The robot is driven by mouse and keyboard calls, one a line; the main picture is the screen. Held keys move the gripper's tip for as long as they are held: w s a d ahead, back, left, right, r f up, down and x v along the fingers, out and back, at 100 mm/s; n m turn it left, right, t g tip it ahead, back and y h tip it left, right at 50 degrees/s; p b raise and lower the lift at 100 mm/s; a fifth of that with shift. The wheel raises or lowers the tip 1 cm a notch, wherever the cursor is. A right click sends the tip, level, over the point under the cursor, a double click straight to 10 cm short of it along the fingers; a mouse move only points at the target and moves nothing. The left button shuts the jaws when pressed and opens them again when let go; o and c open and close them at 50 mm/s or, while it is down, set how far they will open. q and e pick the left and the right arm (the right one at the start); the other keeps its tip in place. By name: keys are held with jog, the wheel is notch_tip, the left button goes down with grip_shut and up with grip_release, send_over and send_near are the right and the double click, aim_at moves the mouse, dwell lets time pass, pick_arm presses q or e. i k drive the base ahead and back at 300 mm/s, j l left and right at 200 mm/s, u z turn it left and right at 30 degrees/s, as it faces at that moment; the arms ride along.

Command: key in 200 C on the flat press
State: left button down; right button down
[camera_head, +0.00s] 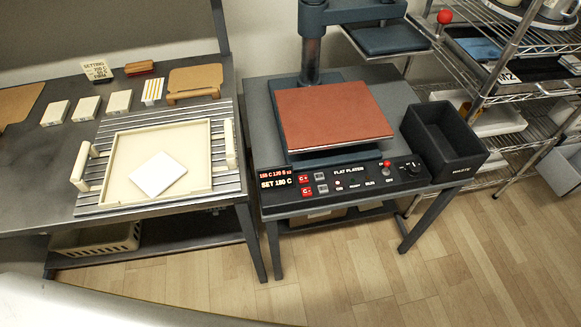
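The flat press (335,115) stands on a dark grey table at the centre, with a reddish-brown platen pad on its base. Its control panel (345,180) runs along the front edge. The display (277,177) has a small red upper line, hard to read, and a lower line that seems to say SET 180 C. To its right are two red buttons, C+ (304,179) above and C- (306,191) below. A setting card (97,71) on the left bench seems to show 200 C. Neither gripper is in view.
A cream tray (109,166) with a white tile (159,174) lies on the slatted left bench. A black bin (443,140) stands right of the panel. A red knob (445,17) sticks out at upper right, near wire shelving (500,60). The floor in front is clear.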

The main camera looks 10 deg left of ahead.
aim_at(303, 179)
jog(key=i+j, duration=0.1)
jog(key=j, duration=0.9)
jog(key=i+j+z, duration=0.15)
jog(key=j, duration=0.85)
